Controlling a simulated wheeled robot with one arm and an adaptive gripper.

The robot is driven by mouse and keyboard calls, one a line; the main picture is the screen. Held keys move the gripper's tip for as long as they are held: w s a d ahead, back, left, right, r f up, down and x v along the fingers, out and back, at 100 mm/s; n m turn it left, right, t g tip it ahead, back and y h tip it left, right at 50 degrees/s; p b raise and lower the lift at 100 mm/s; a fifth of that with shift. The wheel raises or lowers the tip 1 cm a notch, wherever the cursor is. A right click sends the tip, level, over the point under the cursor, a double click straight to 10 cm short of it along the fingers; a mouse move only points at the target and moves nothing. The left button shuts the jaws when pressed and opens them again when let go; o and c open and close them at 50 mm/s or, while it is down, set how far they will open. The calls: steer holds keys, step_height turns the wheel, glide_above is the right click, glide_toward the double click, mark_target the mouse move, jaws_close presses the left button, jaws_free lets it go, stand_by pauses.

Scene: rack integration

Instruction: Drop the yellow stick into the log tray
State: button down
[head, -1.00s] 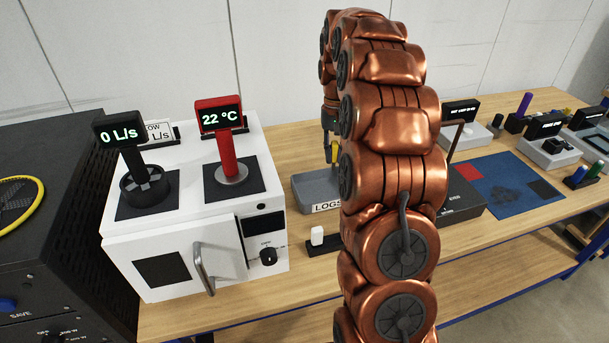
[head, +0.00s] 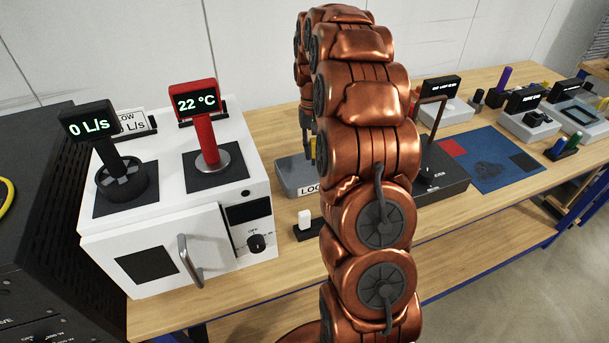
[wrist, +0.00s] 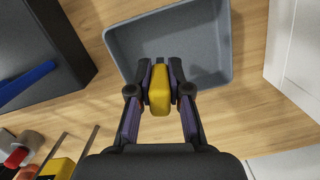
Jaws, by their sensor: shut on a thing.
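My gripper (wrist: 160,90) is shut on the yellow stick (wrist: 159,92) in the wrist view. The stick's near end shows between the fingers. The log tray (wrist: 205,22) is a grey open tray behind the fingertips, and its visible floor is empty. The stick's near end overlaps the tray's near rim in this picture; its height above the tray I cannot tell. In the head view the tray (head: 291,172) with its "LOGS" label is partly hidden by my copper arm. The gripper there is mostly hidden, with a bit of yellow (head: 313,148) showing over the tray.
A white oven-like box (head: 150,215) with two displays stands left of the tray. A small white block in a black holder (head: 305,220) sits in front of it. A dark box (head: 440,180) and a blue mat (head: 490,165) are to the right.

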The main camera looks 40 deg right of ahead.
steer(key=c, duration=1)
jaws_free()
steer(key=shift+r, duration=0.1)
steer(key=r, duration=0.4)
steer(key=w+r, duration=0.1)
steer(key=r, duration=0.6)
steer(key=shift+w+d+r, duration=0.25)
steer(key=shift+d+r, duration=0.05)
steer(key=shift+d, duration=0.1)
